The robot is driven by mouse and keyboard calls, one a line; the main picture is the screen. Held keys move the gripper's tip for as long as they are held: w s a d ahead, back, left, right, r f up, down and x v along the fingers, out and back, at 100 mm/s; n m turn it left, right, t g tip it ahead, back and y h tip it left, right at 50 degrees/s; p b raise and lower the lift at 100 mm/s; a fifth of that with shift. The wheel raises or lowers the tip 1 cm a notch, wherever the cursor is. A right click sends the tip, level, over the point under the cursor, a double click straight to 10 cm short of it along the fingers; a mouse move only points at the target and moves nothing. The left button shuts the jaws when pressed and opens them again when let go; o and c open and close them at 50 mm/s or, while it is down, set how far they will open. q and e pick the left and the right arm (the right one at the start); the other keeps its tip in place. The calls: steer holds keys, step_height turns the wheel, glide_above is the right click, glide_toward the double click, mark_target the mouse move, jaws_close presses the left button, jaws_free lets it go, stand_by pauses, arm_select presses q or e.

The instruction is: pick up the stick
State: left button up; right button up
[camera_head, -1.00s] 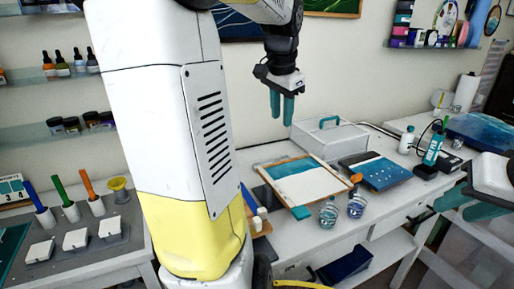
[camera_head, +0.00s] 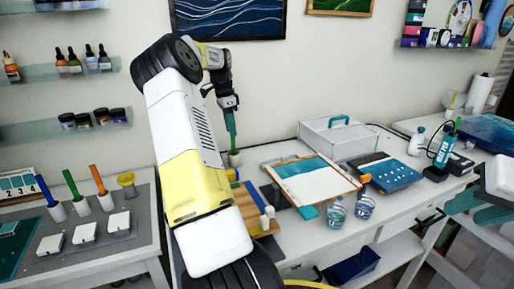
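My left gripper (camera_head: 231,128) points down behind the middle of the workspace, seen edge-on with its teal fingers overlapping. A small white cup (camera_head: 235,159) stands just below its fingertips. A green piece shows between the fingers and the cup, too small to tell what it is. A brown-orange stick end (camera_head: 364,178) shows above a glass of blue liquid (camera_head: 364,206) on the white table. Blue (camera_head: 45,190), green (camera_head: 71,185) and orange (camera_head: 98,180) sticks stand upright in white holders at the left.
A framed board (camera_head: 340,181) lies on the white table, with a grey-white box (camera_head: 342,142) behind it and a second glass (camera_head: 336,214) in front. A blue panel (camera_head: 390,173) and a teal bottle (camera_head: 443,148) stand to the right. My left arm hides part of the table.

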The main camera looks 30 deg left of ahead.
mark_target(234, 139)
arm_select(q)
steer(key=f, duration=0.5)
steer(key=shift+w+d+f, duration=0.2)
steer(key=shift+w+d, duration=0.1)
steer(key=shift+w, duration=0.05)
steer(key=shift+c, duration=0.4)
jaws_close()
